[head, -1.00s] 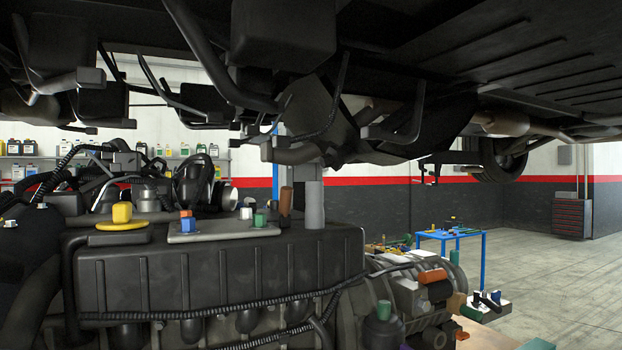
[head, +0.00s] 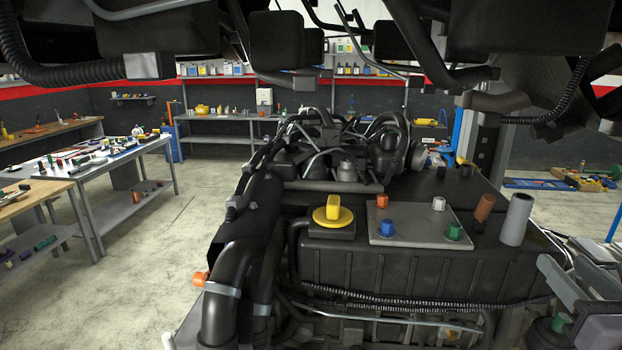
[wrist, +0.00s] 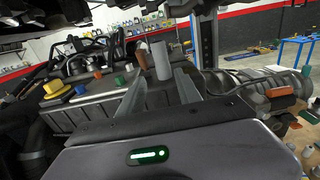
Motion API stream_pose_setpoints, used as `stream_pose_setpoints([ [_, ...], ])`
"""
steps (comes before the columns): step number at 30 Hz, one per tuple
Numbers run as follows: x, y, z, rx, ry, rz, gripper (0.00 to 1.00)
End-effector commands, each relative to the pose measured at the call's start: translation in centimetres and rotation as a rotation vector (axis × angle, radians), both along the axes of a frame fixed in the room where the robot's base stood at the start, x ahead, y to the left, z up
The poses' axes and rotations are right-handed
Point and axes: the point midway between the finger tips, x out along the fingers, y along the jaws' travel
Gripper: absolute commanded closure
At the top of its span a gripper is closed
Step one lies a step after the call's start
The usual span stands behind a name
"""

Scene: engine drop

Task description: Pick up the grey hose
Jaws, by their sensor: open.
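The grey hose (head: 516,219) is a short, plain cylinder on the right end of the black engine cover (head: 400,262). It leans slightly in the head view, and in the wrist view the hose (wrist: 161,61) stands upright. My gripper (wrist: 158,82) is open, its two fingers pointing toward the hose, which shows between and beyond their tips. Nothing is between the fingers, and I cannot tell the exact gap to the hose. My gripper also shows at the lower right of the head view (head: 556,254), partly cut off by the edge.
A brown cylinder (head: 483,207) stands close left of the hose. A grey plate (head: 410,227) with coloured caps and a yellow cap (head: 332,213) lie further left. The vehicle underside hangs low above. Workbenches (head: 90,165) stand at the left, with open floor between.

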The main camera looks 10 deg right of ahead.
Motion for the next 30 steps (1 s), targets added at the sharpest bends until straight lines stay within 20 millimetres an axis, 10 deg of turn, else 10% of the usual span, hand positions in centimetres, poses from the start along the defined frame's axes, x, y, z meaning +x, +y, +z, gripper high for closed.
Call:
stream_pose_setpoints([
  [12,10.5,-2.5,0.0,0.002,0.000,0.002,0.59],
  [30,16.5,-4.0,0.8,0.000,-0.002,0.000,0.59],
])
